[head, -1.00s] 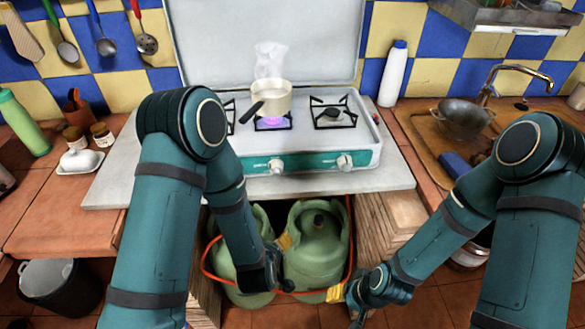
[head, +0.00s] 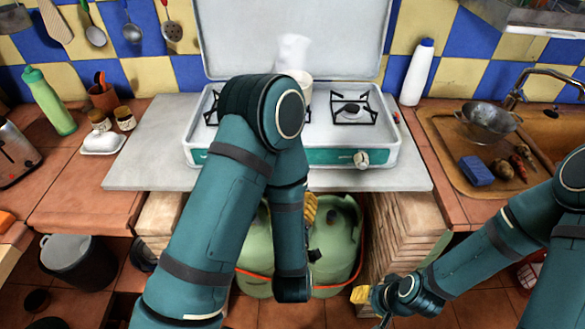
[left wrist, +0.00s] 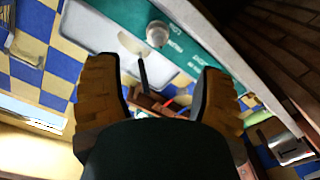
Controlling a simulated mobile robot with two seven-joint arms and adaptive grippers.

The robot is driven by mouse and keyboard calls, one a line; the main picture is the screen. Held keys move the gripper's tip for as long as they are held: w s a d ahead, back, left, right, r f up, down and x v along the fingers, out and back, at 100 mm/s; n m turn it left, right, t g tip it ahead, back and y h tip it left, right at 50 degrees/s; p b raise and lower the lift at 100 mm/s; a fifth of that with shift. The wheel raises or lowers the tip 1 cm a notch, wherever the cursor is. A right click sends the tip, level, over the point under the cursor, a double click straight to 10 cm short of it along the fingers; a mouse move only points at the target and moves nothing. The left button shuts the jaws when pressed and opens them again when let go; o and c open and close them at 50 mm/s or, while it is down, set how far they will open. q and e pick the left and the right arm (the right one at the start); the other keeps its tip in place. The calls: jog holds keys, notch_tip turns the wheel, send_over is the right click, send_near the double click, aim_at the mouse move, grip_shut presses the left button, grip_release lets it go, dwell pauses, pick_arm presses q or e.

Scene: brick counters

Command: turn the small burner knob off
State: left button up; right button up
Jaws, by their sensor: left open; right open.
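The white stove (head: 300,178) stands on the counter with a teal front panel. One round pale knob (head: 361,159) shows at its right; my left arm hides the panel's middle. A light pot (head: 304,84) on the stove is partly hidden by that arm, with steam above it. In the left wrist view a round knob (left wrist: 158,34) on the teal panel lies beyond the fingertips of my left gripper (left wrist: 157,68), which is open, empty and apart from it. I cannot tell which knob this is. My right gripper (head: 370,306) is low, right of the gas bottles, and open.
Green gas bottles (head: 335,245) with an orange hose stand under the counter. A wooden block stack (head: 405,230) stands beside them. A white bottle (head: 417,72) is right of the stove, and the sink with a colander (head: 488,122) further right. The empty burner (head: 352,108) is clear.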

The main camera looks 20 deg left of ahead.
pick_arm(q)
jog(key=b+x, duration=0.1)
jog(key=x, duration=0.3)
jog(key=b+x, duration=0.1)
jog(key=x, duration=0.3)
jog(key=b+x, duration=0.2)
jog(key=x, duration=0.2)
jog(key=shift+w+a+r, duration=0.2)
jog(key=shift+r, duration=0.1)
grip_shut()
